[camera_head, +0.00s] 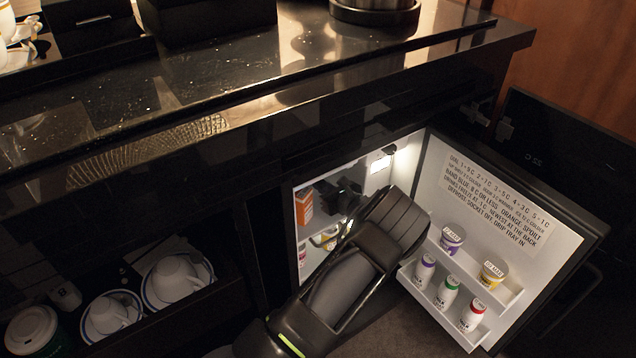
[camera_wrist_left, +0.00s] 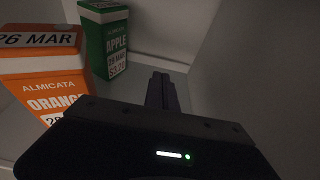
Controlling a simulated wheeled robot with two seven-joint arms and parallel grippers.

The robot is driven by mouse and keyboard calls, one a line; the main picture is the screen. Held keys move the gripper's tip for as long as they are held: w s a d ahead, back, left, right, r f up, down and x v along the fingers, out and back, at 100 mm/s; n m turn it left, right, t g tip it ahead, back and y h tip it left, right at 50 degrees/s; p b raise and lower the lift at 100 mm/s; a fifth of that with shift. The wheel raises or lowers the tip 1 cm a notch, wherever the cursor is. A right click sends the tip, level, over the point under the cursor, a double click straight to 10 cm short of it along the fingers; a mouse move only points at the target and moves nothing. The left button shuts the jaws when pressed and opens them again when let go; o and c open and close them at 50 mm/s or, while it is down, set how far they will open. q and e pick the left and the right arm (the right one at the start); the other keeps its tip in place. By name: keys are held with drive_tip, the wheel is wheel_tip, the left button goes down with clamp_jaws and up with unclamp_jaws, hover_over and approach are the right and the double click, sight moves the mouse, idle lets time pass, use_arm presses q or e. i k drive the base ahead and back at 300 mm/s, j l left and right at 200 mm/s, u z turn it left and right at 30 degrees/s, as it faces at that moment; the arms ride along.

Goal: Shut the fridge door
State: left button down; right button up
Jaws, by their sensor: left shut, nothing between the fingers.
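The fridge door (camera_head: 545,235) stands wide open to the right, its white inner side facing me, with a label sheet at the top and small bottles and tubs on its racks. The lit fridge interior (camera_head: 335,170) is open at the middle. My left arm reaches across the opening. My left gripper (camera_head: 346,197) is at the fridge mouth, apart from the door, and partly hidden by dark parts of my wrist. In the left wrist view the fingers (camera_wrist_left: 163,92) are shut and empty, pointing into the fridge. My right gripper is not in view.
An orange carton (camera_wrist_left: 42,80) and a green apple carton (camera_wrist_left: 104,42) stand inside, close to my left gripper. The dark counter (camera_head: 260,75) overhangs the fridge. Cups and saucers (camera_head: 175,280) fill a shelf at lower left. A dark outer panel (camera_head: 570,150) stands behind the door.

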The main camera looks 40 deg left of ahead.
sight(505, 212)
drive_tip(key=k+l, duration=0.1)
drive_tip(key=l, duration=0.4)
drive_tip(key=k+l, duration=0.1)
drive_tip(key=l, duration=0.35)
drive_tip(key=k+l, duration=0.1)
drive_tip(key=l, duration=0.4)
